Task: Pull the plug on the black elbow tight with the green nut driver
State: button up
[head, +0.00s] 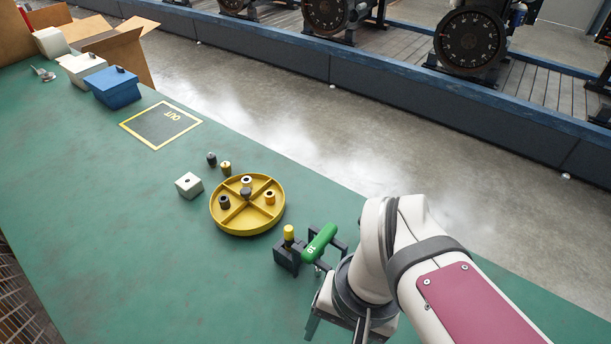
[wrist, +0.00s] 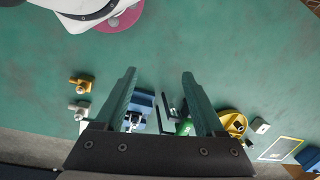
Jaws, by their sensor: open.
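The green nut driver (head: 321,242), marked 10, lies across a black cradle (head: 341,245) in the head view. Its green body also shows in the wrist view (wrist: 185,128), past my right finger. My gripper (wrist: 158,76) is open and empty, its two fingers apart above the green table. In the head view my arm hides most of the gripper. Between the fingers, a blue fixture (wrist: 142,104) shows farther off, with a small pale and dark fitting (wrist: 133,120) at it. I cannot tell whether this is the black elbow or whether a plug is in it.
A yellow divided tray (head: 218,213) holds several small plugs. A white block (head: 189,185) and two loose plugs stand near it. A black block with a yellow top (head: 289,233) adjoins the cradle. Brass (wrist: 81,82) and silver (wrist: 80,108) fittings lie left. The OUT mat (head: 160,125) is empty.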

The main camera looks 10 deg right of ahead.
jog(key=shift+o, duration=0.6)
jog(key=w+d+r+m, duration=0.1)
jog(key=w+r, duration=0.1)
jog(key=w, duration=1)
jog(key=shift+w+d+r+m+h, duration=0.15)
jog(key=shift+w+r+m+h, duration=0.15)
jog(key=shift+h, duration=0.1)
jog(key=m, duration=0.1)
send_near(320, 238)
jog(key=shift+h, duration=0.4)
jog(key=f, duration=0.9)
jog(key=shift+s+a+f, duration=0.2)
jog(key=shift+a, duration=0.15)
grip_shut()
jog(key=shift+r, duration=0.1)
notch_tip(320, 238, up, 16)
